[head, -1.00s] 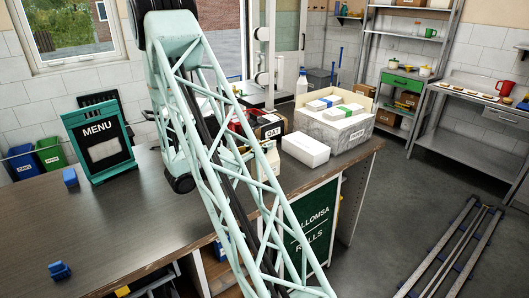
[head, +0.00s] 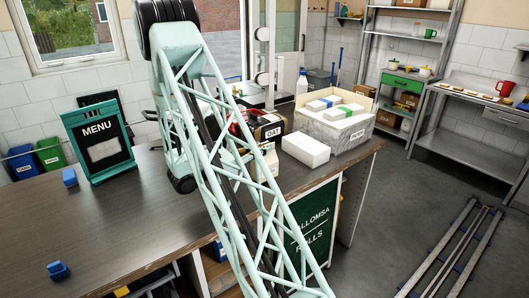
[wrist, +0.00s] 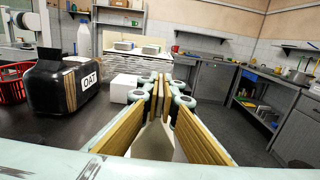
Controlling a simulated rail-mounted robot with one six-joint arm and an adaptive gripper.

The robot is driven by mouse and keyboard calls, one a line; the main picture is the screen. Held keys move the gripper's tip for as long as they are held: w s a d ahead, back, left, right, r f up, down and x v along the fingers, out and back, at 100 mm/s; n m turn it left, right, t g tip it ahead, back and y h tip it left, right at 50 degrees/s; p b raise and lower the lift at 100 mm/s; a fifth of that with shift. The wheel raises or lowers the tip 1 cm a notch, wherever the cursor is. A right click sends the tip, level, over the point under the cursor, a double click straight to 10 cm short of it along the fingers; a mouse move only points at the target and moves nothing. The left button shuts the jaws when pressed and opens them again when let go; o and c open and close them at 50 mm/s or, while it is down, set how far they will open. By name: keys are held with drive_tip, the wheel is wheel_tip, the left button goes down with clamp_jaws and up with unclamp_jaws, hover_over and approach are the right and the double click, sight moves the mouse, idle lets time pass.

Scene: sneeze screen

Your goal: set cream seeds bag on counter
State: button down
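In the head view a cream bag (head: 268,161) with a pale label shows behind my arm's lattice, at the counter's (head: 105,232) right part. Whether its base touches the counter is hidden. In the wrist view my gripper (wrist: 160,95) has two wood-coloured finger pads. A plain cream surface (wrist: 155,143), which looks like the bag, fills the gap between them. The pads lie along both its sides. In the head view the gripper is mostly hidden by my arm.
A black OAT bag (wrist: 65,85) and a red basket (wrist: 12,82) stand to the left. A white box (head: 305,149) and a grey crate (head: 335,130) stand to the right. The menu board (head: 98,143) and small blue objects (head: 59,270) are on the left counter, with clear room between.

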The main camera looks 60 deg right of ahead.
drive_tip(key=shift+f, duration=0.8)
drive_tip(key=c, duration=2.9)
unclamp_jaws()
drive_tip(key=shift+r, duration=0.2)
drive_tip(key=shift+p+v, duration=0.35)
drive_tip(key=shift+v, duration=5.7)
drive_tip(key=shift+r, duration=0.1)
